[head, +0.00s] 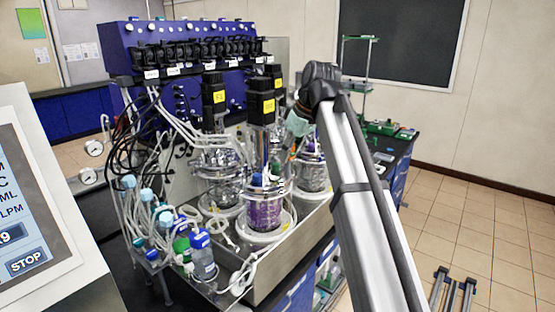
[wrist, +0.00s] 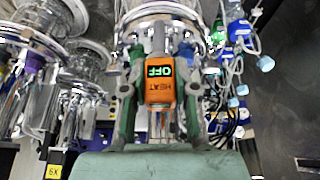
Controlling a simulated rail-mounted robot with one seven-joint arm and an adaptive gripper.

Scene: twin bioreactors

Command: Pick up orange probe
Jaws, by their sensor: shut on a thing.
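The orange probe (wrist: 160,92) is in the middle of the wrist view, with a dark display with green letters reading OFF and the word HEAT below it, both upside down. A grey shaft runs from it toward a vessel's metal lid (wrist: 160,18). My gripper (wrist: 161,62) has one finger on each side of the orange probe and is shut on it. In the head view my gripper (head: 297,124) is at the right-hand vessels, beside a black motor with a yellow label (head: 262,100). The probe is mostly hidden there by my gripper and the vessel parts.
Tubing and bottles (head: 201,255) crowd the left front. A blue pump rack (head: 180,45) stands behind. A green stand (head: 360,60) is at the back right. The tiled floor at right is mostly clear.

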